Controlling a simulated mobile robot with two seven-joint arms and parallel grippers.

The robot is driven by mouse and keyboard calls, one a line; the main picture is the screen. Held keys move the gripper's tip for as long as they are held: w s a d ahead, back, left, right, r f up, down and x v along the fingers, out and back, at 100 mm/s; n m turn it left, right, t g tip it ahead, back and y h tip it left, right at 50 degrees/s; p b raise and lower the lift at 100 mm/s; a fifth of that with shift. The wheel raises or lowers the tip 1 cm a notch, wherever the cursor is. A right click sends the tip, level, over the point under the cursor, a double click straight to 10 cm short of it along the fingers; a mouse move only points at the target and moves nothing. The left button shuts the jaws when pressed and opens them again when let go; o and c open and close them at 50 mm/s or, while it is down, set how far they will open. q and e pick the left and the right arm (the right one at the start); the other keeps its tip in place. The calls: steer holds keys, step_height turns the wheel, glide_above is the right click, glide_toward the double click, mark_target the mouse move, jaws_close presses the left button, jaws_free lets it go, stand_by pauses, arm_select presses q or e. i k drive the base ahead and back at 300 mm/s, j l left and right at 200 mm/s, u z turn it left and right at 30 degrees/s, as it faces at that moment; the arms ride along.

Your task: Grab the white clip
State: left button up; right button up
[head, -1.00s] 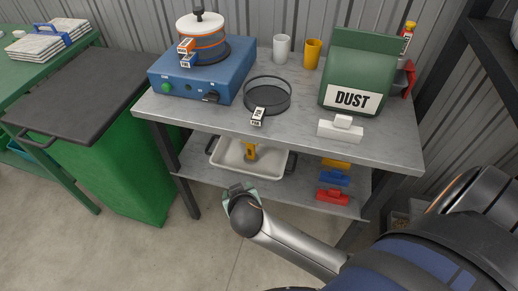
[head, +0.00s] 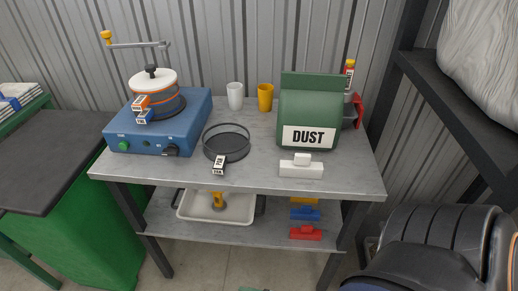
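The white clip (head: 301,168) lies on the grey table top near its front right edge. It stands just in front of the green bag labelled DUST (head: 309,115). Nothing is touching the clip from my side. A thin teal sliver, probably the tip of my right gripper (head: 253,289), shows at the bottom edge, well below and in front of the table; its fingers are cut off. My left gripper is out of view.
The table (head: 255,180) holds a blue sieve shaker (head: 162,128), a black sieve ring (head: 226,143) and white and yellow cups. The lower shelf holds a white tray (head: 218,206) and yellow, blue and red clips (head: 305,233). A dark rack post stands at right.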

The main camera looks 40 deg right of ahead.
mark_target(302, 167)
steer(key=z, duration=1.75)
